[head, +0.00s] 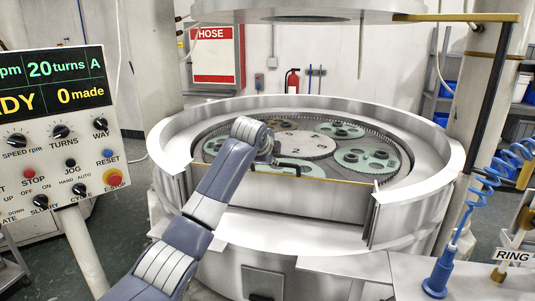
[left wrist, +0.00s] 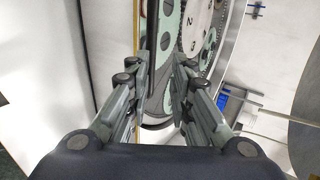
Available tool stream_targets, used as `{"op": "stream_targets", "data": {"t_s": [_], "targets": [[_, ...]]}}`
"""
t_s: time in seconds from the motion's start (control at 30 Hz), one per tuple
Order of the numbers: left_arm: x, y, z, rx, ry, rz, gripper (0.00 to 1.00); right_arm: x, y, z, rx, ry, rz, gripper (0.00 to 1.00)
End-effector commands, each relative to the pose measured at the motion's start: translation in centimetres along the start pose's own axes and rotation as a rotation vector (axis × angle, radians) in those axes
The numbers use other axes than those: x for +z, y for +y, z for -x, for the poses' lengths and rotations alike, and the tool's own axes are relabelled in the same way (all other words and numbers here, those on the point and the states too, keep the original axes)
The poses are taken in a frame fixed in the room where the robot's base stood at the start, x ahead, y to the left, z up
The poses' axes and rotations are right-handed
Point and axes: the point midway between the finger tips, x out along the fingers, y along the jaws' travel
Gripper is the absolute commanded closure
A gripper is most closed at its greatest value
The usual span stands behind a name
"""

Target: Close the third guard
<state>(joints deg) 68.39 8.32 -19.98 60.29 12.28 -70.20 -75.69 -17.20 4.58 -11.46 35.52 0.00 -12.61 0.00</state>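The front guard is a pale metal panel (head: 290,192) with a yellow top edge, in the gap at the front of the lapping machine's round rim. A black bar handle (head: 302,164) stands along its top edge. My left gripper (head: 272,158) is over the guard's top edge, near the handle, partly hidden by its own wrist. In the left wrist view its fingers (left wrist: 164,68) are apart, with part of the dark handle (left wrist: 151,35) showing by the left finger. I cannot tell whether they touch. My right gripper is in neither view.
Inside the rim (head: 420,125) lie green toothed carriers (head: 366,159) and a numbered centre disc (head: 303,147). A control panel (head: 55,130) stands at left. A round plate hangs above.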

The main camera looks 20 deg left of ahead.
Motion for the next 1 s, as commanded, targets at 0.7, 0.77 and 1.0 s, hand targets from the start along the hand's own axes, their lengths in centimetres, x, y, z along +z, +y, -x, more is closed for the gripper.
{"op": "stream_targets", "data": {"t_s": [0.7, 0.77, 1.0], "targets": [[0.0, 0.2, 3.9, 0.006, -0.001, 0.0, 0.79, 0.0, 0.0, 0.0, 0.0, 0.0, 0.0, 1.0], [0.0, 0.3, 3.9, 0.006, -0.001, 0.0, 0.79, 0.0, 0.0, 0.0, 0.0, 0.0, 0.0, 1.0], [-0.9, 6.4, 2.1, 0.065, 0.012, 0.082, 0.79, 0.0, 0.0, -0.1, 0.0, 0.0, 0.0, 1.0]]}}
